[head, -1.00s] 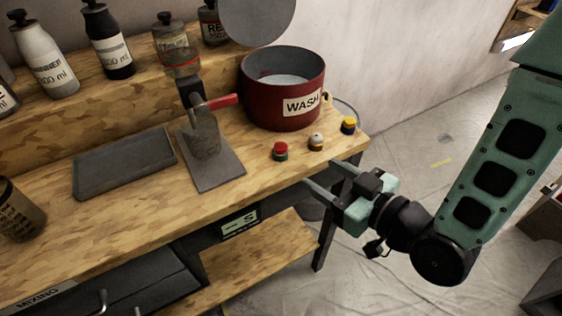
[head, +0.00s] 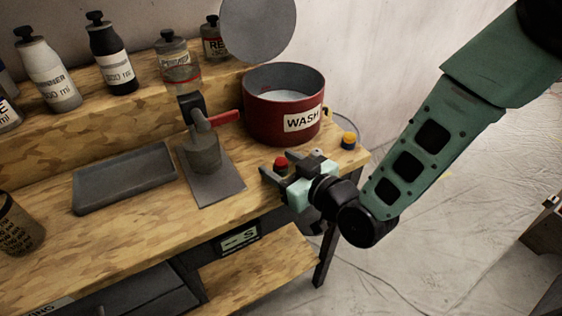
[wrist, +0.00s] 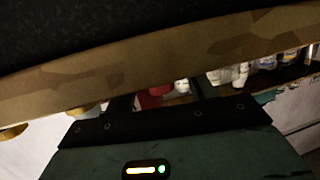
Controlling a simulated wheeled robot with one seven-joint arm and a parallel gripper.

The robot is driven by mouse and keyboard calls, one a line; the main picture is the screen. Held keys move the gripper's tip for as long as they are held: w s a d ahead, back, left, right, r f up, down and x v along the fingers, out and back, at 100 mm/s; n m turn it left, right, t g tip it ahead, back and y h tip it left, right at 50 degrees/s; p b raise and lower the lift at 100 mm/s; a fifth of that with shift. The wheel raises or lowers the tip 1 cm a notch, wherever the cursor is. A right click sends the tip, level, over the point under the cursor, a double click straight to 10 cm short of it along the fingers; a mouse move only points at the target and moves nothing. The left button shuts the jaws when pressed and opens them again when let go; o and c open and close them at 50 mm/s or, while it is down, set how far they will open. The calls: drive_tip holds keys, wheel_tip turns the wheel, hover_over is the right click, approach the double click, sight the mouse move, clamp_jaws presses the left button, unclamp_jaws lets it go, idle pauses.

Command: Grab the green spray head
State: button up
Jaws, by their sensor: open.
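A small part with a red top and a green body (head: 281,163) stands near the front right edge of the bench; it is the only small part showing green. Its lower body is hidden by my gripper in the head view. My gripper (head: 277,167) is open, with its fingers at this part, one on the left and one at the back right. I cannot tell if they touch it. In the wrist view the fingers (wrist: 162,97) are apart, with a red shape and a white shape beyond them, too dark to name surely.
A red WASH pot (head: 268,121) stands just behind. A yellow-topped part (head: 348,140) is to the right; a white-topped one is mostly hidden by my gripper. A dispenser with a red lever (head: 205,150) and a grey tray (head: 125,178) stand left. Bottles line the shelf.

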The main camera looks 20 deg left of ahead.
drive_tip(key=shift+w+a+f, duration=0.1)
drive_tip(key=shift+w+a, duration=0.05)
drive_tip(key=shift+a, duration=0.1)
drive_tip(key=c, duration=1.1)
drive_tip(key=shift+o, duration=0.2)
drive_tip(key=shift+r, duration=0.2)
